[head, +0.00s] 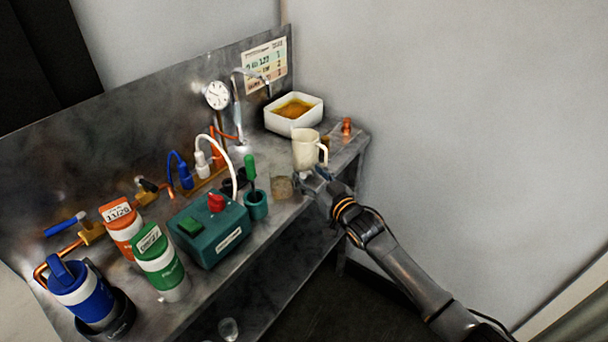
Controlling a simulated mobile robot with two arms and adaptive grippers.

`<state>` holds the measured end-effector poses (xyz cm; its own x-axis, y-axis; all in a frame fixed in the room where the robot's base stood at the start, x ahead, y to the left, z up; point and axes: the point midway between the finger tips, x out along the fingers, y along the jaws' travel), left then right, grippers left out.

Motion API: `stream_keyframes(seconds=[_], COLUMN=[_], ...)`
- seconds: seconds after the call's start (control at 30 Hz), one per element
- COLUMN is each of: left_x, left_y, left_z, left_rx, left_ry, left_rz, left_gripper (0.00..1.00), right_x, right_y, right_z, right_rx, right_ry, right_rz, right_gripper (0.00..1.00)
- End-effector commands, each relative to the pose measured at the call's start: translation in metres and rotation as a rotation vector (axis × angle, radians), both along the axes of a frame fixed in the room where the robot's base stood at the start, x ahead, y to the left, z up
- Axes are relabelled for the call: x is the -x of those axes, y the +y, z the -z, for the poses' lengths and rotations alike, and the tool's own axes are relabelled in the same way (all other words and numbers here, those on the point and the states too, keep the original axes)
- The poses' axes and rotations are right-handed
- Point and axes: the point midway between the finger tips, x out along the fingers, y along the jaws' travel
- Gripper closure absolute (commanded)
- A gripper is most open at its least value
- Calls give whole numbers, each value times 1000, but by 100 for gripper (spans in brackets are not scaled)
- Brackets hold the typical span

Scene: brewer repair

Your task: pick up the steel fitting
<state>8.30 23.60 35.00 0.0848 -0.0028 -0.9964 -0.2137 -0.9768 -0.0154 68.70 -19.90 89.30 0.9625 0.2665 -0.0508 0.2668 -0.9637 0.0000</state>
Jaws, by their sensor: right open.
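I cannot make out a steel fitting for certain; small grey shapes by my right gripper blend into the steel bench. My right gripper (312,175) is open over the bench's front right edge, just in front of a cream mug (305,148). Its fingers are small and partly blurred against the bench, and I see nothing held between them. A small copper-coloured fitting (346,126) stands upright at the bench's right end, behind and to the right of the gripper. My left gripper is not in view.
A teal control box (208,229) and several canisters stand further left. A white basin (293,113) with brown liquid is at the back.

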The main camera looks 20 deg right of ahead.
Motion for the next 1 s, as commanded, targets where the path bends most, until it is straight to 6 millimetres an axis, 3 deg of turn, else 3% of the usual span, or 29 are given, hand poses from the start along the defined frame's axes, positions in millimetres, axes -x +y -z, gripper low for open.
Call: stream_keyframes(seconds=[0.27, 0.47, 0.57, 0.83, 1.0], left_x=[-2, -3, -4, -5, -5], left_y=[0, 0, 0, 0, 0], left_z=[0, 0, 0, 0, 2], left_rx=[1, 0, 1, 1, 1], left_ry=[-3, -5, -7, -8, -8], left_rz=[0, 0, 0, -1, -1], left_gripper=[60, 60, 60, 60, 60], right_x=[-3, -3, -3, -3, -3], right_y=[1, 1, 1, 1, 1], right_z=[1, 1, 0, -3, -18], right_rx=[0, 0, 0, 0, 0], right_ry=[0, 0, 0, -1, -4], right_rz=[0, 0, 0, 0, -1], right_gripper=[44, 85, 94, 95, 95])
